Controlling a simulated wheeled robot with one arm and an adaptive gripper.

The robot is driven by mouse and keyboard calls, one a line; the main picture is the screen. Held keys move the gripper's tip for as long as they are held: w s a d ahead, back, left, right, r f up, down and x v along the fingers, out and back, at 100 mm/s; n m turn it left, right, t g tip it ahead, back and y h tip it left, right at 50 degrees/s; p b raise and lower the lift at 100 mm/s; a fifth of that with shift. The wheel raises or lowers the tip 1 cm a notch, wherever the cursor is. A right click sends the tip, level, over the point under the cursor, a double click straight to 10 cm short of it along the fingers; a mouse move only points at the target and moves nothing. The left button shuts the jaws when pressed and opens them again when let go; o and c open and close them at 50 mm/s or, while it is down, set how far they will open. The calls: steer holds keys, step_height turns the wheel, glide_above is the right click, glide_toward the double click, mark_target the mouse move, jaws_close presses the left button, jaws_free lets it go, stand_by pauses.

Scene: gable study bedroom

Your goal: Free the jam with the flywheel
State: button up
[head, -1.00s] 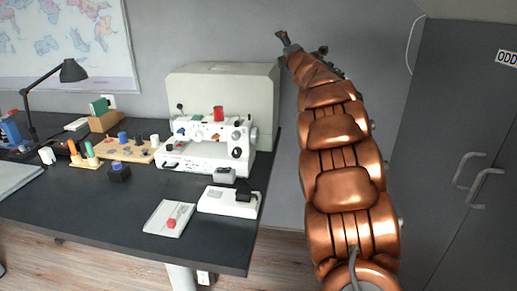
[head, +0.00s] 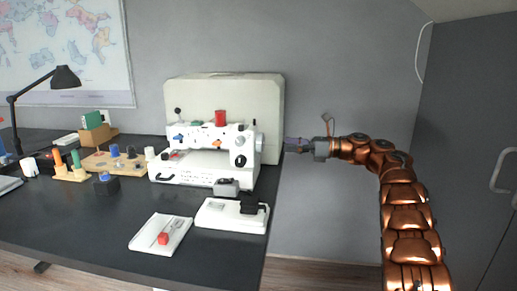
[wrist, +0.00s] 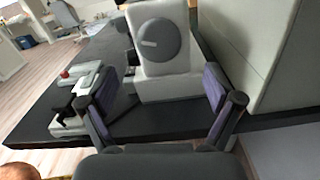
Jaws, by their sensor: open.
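The white sewing machine (head: 205,155) stands on the dark desk with a red spool on top. Its round grey flywheel (head: 240,160) is on the right end. In the wrist view the flywheel (wrist: 164,42) faces me, with a pale bar mark on it, above and between the two fingers. My gripper (head: 290,145) is to the right of the machine, pointing left at it. In the wrist view my gripper (wrist: 160,105) is open, its purple-padded fingers apart with nothing between them. Whatever jams the machine cannot be made out.
A pale case (head: 270,105) stands close behind the machine. A white foot pedal (head: 228,215) and a white tray (head: 160,234) with a red item lie in front. Spools and a black lamp (head: 66,77) are farther left. A dark cupboard (head: 480,130) stands at right.

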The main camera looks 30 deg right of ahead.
mark_target(264, 143)
steer(key=shift+b+x, duration=0.35)
steer(key=shift+x, duration=3.5)
steer(key=shift+a+f, duration=0.1)
steer(key=c, duration=1.1)
steer(key=shift+s+d, duration=0.1)
steer(key=shift+d, duration=0.1)
steer(key=shift+c, duration=0.2)
steer(key=shift+a, duration=0.15)
